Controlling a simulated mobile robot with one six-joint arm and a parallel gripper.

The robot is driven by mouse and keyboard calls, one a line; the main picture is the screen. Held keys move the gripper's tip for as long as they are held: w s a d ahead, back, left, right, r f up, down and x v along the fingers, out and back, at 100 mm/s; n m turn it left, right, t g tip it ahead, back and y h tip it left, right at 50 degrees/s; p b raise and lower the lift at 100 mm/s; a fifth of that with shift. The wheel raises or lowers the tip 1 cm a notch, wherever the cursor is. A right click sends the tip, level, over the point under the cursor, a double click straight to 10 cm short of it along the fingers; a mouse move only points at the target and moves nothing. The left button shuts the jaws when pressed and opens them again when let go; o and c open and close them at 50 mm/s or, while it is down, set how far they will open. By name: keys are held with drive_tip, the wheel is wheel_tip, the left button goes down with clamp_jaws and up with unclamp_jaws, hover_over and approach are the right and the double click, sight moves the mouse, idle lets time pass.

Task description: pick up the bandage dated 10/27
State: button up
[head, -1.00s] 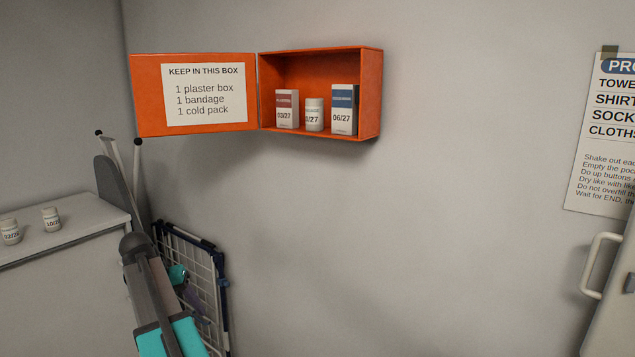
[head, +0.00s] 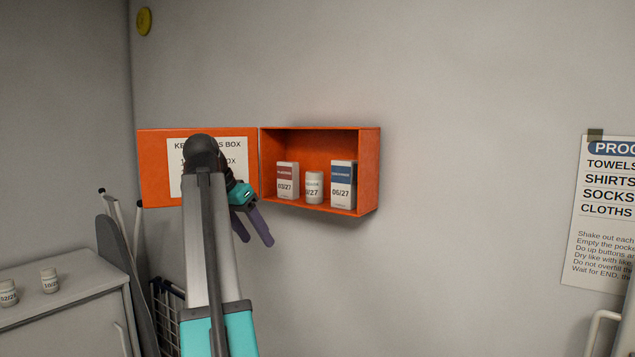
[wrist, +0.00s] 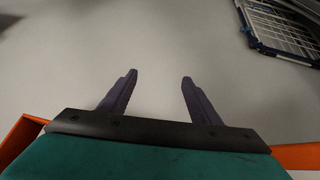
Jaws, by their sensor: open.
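A small white cylinder (head: 313,187), which looks like the bandage, stands upright in the open orange wall box (head: 368,172). Its date ends in /27; the first part is not fully readable. It stands between a red-and-white carton (head: 288,181) dated 03/27 and a blue-and-white carton (head: 343,185) dated 06/27. My gripper (head: 252,228) is open and empty, left of and below the box opening, apart from the cylinder. In the wrist view my gripper (wrist: 159,76) has its fingers spread with only floor or wall between them.
The box's open door (head: 154,168) hangs left, its note partly behind my arm. Two similar white cylinders stand on the left cabinet (head: 75,292), one (head: 8,293) and another (head: 49,280), dates hard to read. A drying rack (wrist: 285,28) is below.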

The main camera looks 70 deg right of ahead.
sight(318, 189)
drive_tip(key=s+r+m+p, duration=0.1)
drive_tip(key=s+r+m, duration=0.1)
drive_tip(key=s+r, duration=0.5)
wheel_tip(318, 189, up, 4)
drive_tip(key=shift+s+a+r+h, duration=0.15)
drive_tip(key=shift+s+a+h, duration=0.1)
drive_tip(key=shift+s+h, duration=0.05)
drive_tip(key=shift+s+d+b, duration=0.2)
drive_tip(key=shift+s+d, duration=0.35)
drive_tip(key=shift+d, duration=0.55)
drive_tip(key=shift+s+d+b, duration=0.25)
drive_tip(key=shift+s+d, duration=0.25)
drive_tip(key=shift+d, duration=0.65)
drive_tip(key=shift+s+d+b, duration=0.2)
drive_tip(key=shift+s+d, duration=0.35)
drive_tip(key=shift+d, duration=0.55)
drive_tip(key=shift+d, duration=0.1)
drive_tip(key=shift+s+d, duration=0.3)
drive_tip(key=shift+d, duration=0.25)
drive_tip(key=shift+s+d+f+b, duration=0.15)
drive_tip(key=shift+s+d+b, duration=0.15)
drive_tip(key=shift+d, duration=0.25)
drive_tip(key=shift+s+d+f+b, duration=0.2)
drive_tip(key=shift+s+d+b, duration=0.05)
drive_tip(key=shift+d, duration=0.3)
drive_tip(key=shift+s+d+f+b, duration=0.15)
drive_tip(key=shift+s+d+b, duration=0.15)
drive_tip(key=shift+d, duration=0.25)
